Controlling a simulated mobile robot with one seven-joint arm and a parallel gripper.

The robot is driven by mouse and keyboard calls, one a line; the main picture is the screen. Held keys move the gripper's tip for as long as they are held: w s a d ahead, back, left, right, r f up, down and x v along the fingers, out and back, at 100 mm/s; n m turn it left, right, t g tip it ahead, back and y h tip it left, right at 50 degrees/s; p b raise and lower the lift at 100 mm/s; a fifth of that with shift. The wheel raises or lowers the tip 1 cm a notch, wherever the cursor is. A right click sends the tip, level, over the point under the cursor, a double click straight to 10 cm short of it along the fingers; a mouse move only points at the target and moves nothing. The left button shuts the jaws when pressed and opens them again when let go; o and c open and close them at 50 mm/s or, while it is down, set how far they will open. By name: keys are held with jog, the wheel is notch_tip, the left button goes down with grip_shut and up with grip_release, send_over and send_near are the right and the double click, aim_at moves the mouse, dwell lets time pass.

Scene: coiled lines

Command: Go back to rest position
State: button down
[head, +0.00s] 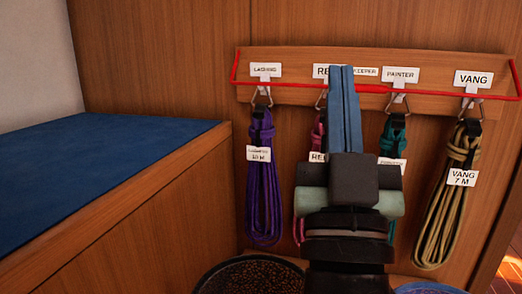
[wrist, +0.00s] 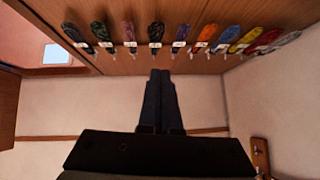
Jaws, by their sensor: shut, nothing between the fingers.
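My gripper (head: 341,72) points up in front of the wooden hook board (head: 300,62) in the head view. Its two blue fingers lie together with nothing between them. They also show shut in the wrist view (wrist: 160,74). Coiled lines hang from the hooks: a purple coil (head: 263,190) at left, a pink coil (head: 300,228) mostly hidden by my arm, a teal coil (head: 391,140) partly hidden, and a tan coil (head: 447,205) at right. I cannot tell how far the fingers are from the board.
A red cord (head: 290,84) runs across the board. A blue-topped bench (head: 100,160) fills the left. A dark round container (head: 250,278) stands below the purple coil. The wrist view shows a row of several coloured coils (wrist: 155,32) along the top and a pale wall (wrist: 80,105) below.

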jog(key=s+a+r+y+p, duration=0.1)
jog(key=s+a+r+p, duration=0.15)
jog(key=r, duration=0.35)
jog(key=s+a+r+n+y+p, duration=0.1)
jog(key=s+a+r+y+p, duration=0.1)
jog(key=a+r+p, duration=0.3)
jog(key=s+r+y+p, duration=0.1)
jog(key=s+r+p, duration=0.2)
jog(key=r, duration=0.4)
notch_tip(320, 180, up, 36)
jog(key=p, duration=3.6)
jog(key=shift+a+r, duration=0.2)
jog(key=c, duration=1.5)
grip_release()
jog(key=shift+w+r, duration=0.1)
jog(key=shift+r, duration=0.1)
jog(key=o, duration=0.7)
jog(key=shift+f, duration=0.1)
